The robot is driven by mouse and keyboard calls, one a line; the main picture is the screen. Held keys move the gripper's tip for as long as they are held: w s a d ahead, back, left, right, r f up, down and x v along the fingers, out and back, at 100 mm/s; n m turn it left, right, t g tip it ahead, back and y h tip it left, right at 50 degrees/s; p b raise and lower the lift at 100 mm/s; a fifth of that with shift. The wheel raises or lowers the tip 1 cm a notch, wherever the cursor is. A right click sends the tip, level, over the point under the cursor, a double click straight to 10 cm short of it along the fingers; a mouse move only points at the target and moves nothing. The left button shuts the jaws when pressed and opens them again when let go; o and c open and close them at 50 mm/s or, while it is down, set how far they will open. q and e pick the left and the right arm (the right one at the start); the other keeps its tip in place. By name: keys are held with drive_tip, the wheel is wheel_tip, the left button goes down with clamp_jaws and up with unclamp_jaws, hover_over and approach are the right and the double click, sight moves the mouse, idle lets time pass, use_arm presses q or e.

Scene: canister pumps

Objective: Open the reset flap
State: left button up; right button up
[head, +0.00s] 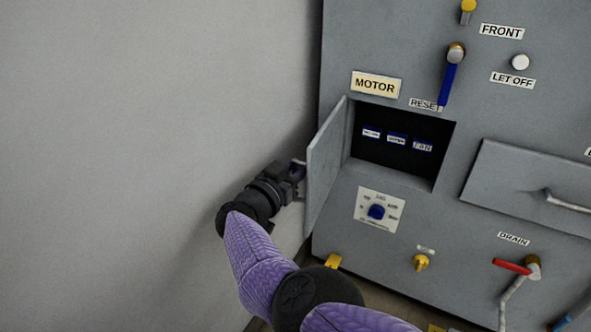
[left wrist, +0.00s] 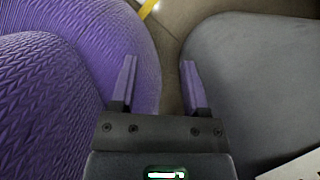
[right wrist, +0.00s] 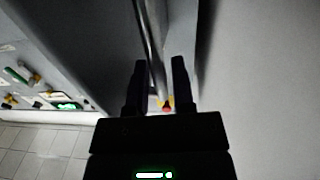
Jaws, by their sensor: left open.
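The reset flap (head: 325,165), a grey panel on the pump cabinet, stands swung out to the left of its recess (head: 400,150) in the head view. My right gripper (head: 299,180) is at the flap's outer left edge. In the right wrist view, its two fingers (right wrist: 159,85) are a small gap apart, with a thin panel edge close by between them. I cannot tell whether they grip it. Several small labelled blue switches (head: 397,138) show inside the recess. My left gripper (left wrist: 158,88) is open and empty in the left wrist view.
A blue lever (head: 448,82) hangs over the RESET label, and a MOTOR plate (head: 375,85) sits above the recess. A blue dial (head: 376,212) is below it. A plain wall (head: 150,110) lies left of the cabinet. A red-handled drain valve (head: 512,266) is at lower right.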

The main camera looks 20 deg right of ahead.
drive_tip(key=shift+r, duration=0.2)
wheel_tip(320, 180, up, 3)
drive_tip(key=shift+p, duration=1)
wheel_tip(320, 180, up, 7)
drive_tip(key=p, duration=0.3)
drive_tip(key=shift+f+p, duration=0.1)
drive_tip(key=shift+p, duration=0.25)
use_arm(q)
drive_tip(key=r, duration=0.1)
drive_tip(key=s+r, duration=0.1)
drive_tip(key=r, duration=0.2)
drive_tip(key=shift+s+r, duration=0.25)
drive_tip(key=shift+r, duration=0.1)
use_arm(e)
drive_tip(key=shift+f, duration=0.1)
